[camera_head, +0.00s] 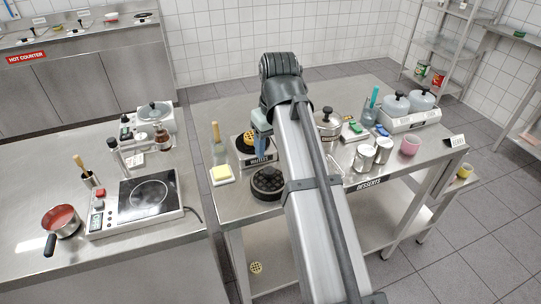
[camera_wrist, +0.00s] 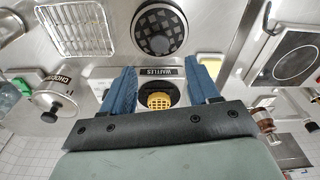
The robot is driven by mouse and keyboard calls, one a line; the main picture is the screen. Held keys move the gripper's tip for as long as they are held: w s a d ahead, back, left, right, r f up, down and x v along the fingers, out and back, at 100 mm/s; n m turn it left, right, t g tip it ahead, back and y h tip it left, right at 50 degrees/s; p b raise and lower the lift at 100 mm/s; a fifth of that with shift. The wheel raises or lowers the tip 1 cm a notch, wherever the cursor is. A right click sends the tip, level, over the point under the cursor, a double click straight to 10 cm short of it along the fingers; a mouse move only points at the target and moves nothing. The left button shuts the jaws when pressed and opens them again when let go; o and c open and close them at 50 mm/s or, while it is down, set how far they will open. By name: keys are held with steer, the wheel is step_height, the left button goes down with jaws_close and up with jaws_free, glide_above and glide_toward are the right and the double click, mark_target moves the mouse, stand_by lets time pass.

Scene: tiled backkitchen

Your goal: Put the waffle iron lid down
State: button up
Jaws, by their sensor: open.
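The waffle iron base (camera_head: 255,159), labelled WAFFLES, stands on the steel table; its front also shows in the wrist view (camera_wrist: 135,72). A yellow waffle (camera_wrist: 159,100) sits on its dark round plate. A dark round piece with a grid face (camera_head: 267,182), seemingly the lid, is in front of the label; it is large in the wrist view (camera_wrist: 159,28). I cannot tell whether it is joined to the base. My gripper (camera_wrist: 163,82) is open and empty, its blue fingers either side of the label and waffle. In the head view my arm hides part of this area.
A yellow block on a white dish (camera_head: 222,174) and a brush holder (camera_head: 219,151) stand left of the base. A chocolate pot (camera_head: 328,128), steel canisters (camera_head: 364,158) and a pink cup (camera_head: 410,145) stand right of my arm. A hotplate (camera_head: 140,203) is on the left counter.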

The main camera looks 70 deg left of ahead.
steer(key=shift+d+r, duration=0.2)
steer(key=shift+r, duration=1.45)
steer(key=shift+w, duration=0.1)
